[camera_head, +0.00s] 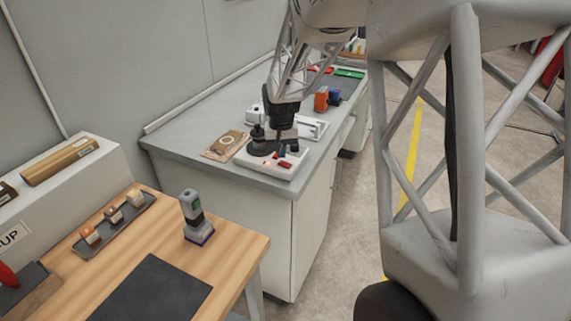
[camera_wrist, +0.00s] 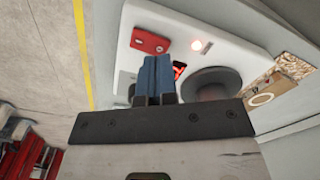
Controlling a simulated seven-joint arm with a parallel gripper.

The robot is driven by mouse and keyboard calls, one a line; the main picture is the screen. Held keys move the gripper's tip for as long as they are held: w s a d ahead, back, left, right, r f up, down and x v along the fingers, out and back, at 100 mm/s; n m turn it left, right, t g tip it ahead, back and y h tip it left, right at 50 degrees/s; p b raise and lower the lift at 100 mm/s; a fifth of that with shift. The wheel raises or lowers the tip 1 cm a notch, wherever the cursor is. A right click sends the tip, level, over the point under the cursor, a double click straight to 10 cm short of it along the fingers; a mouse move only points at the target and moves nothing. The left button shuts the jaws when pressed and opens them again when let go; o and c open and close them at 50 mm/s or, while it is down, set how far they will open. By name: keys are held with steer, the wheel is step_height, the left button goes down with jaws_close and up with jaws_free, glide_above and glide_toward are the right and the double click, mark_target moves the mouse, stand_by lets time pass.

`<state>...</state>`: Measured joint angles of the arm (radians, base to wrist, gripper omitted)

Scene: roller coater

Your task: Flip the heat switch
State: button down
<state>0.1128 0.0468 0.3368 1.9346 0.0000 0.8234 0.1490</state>
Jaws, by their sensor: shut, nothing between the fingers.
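The white coater base (camera_head: 268,171) stands near the front edge of the grey counter, with a dark round disc (camera_head: 263,147) and small red parts on top. In the wrist view the same white base (camera_wrist: 135,60) carries a red block (camera_wrist: 150,41), a glowing lamp (camera_wrist: 196,44) and the dark disc (camera_wrist: 212,83). A small red switch (camera_wrist: 179,70) shows just right of my fingers, partly hidden by them. My gripper (camera_wrist: 154,62) is shut and empty, its blue-grey fingers over the base between the red block and the disc. I cannot tell whether they touch it.
A cardboard piece with a ring (camera_head: 226,144) lies left of the base. Orange (camera_head: 321,98) and blue (camera_head: 334,97) blocks stand farther back on the counter. A wooden table (camera_head: 222,263) with a grey-green device (camera_head: 192,212) is in front.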

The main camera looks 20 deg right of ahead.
mark_target(281, 164)
steer(key=shift+f, duration=1.3)
stand_by(1.3)
steer(key=shift+r, duration=0.1)
steer(key=shift+r, duration=3.45)
steer(key=shift+s+a+r, duration=0.1)
steer(key=shift+s+r, duration=0.25)
steer(key=s+a+r+n+t, duration=0.1)
steer(key=s+a+r, duration=0.1)
steer(key=s, duration=1)
steer(key=s+a+r+n, duration=0.1)
steer(key=s+r, duration=0.3)
steer(key=s, duration=0.8)
steer(key=s+a+r+t, duration=0.1)
steer(key=s+a+r, duration=0.2)
steer(key=s, duration=1)
steer(key=shift+a+r+n+t, duration=0.3)
steer(key=shift+a+n, duration=0.1)
steer(key=shift+a, duration=0.1)
